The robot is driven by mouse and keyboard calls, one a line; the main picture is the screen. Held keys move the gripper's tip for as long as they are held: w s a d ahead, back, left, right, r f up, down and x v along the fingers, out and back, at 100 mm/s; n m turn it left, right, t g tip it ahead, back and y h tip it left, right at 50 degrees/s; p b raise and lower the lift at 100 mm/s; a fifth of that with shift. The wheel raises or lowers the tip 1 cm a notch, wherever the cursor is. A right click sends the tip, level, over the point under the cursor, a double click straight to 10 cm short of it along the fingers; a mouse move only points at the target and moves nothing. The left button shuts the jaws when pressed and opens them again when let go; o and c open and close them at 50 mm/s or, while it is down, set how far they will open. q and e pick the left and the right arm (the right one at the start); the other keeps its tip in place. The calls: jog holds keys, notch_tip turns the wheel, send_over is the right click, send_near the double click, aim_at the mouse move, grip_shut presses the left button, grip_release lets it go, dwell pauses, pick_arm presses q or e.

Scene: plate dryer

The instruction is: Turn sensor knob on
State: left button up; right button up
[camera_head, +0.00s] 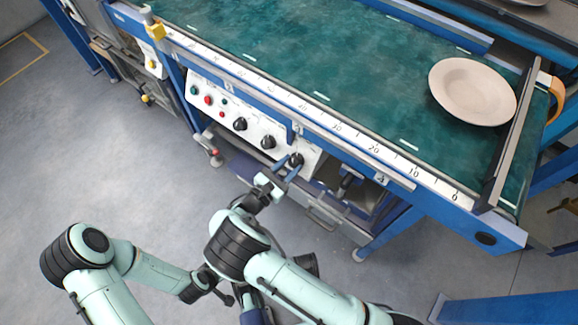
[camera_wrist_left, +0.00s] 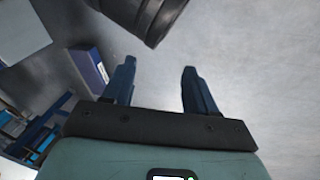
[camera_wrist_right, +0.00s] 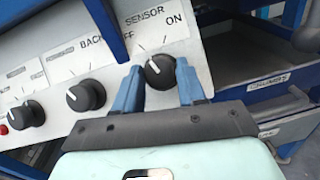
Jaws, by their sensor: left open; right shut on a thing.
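The sensor knob (camera_wrist_right: 160,71) is a round black knob on the white control panel, below the SENSOR label with OFF and ON marks. Its white line points up and left in the right wrist view, toward the OFF side. My right gripper (camera_wrist_right: 158,80) is shut on it, with one blue finger on each side. In the head view the knob (camera_head: 296,159) is the rightmost on the panel, with my right gripper (camera_head: 285,173) at it. My left gripper (camera_wrist_left: 158,72) is open and empty over the floor, away from the panel.
Other black knobs (camera_wrist_right: 86,96) sit left of the sensor knob. Small buttons (camera_head: 208,99) are farther left on the panel. A green conveyor belt (camera_head: 270,45) runs above, with a pale plate (camera_head: 472,91) at its right. A metal frame (camera_head: 325,212) lies below the panel.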

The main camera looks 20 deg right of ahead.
jog(key=m+g, duration=0.1)
jog(key=m, duration=0.1)
jog(key=m+g+b, duration=0.1)
jog(key=m, duration=0.1)
jog(key=shift+w+a+f+m+g+h, duration=0.1)
jog(key=shift+w+m+g+h, duration=0.05)
jog(key=shift+m+g+h, duration=0.2)
jog(key=m+g, duration=0.2)
jog(key=m, duration=0.2)
jog(key=shift+w+m+b, duration=0.1)
jog(key=shift+m+b, duration=0.15)
jog(key=shift+b, duration=0.05)
pick_arm(q)
jog(key=shift+s+a+f, duration=0.2)
jog(key=shift+a+f, duration=0.15)
jog(key=shift+f, duration=0.45)
jog(key=shift+s+a+f, duration=0.15)
jog(key=shift+a+f, duration=0.15)
jog(key=shift+f, duration=0.5)
pick_arm(e)
jog(key=shift+w+a+r+m+g, duration=0.1)
jog(key=shift+m+g, duration=0.45)
jog(key=shift+m, duration=0.35)
jog(key=shift+r+m+g, duration=0.1)
jog(key=shift+m+g, duration=0.4)
jog(key=shift+m, duration=0.7)
jog(key=o, duration=1)
jog(key=shift+r, duration=0.1)
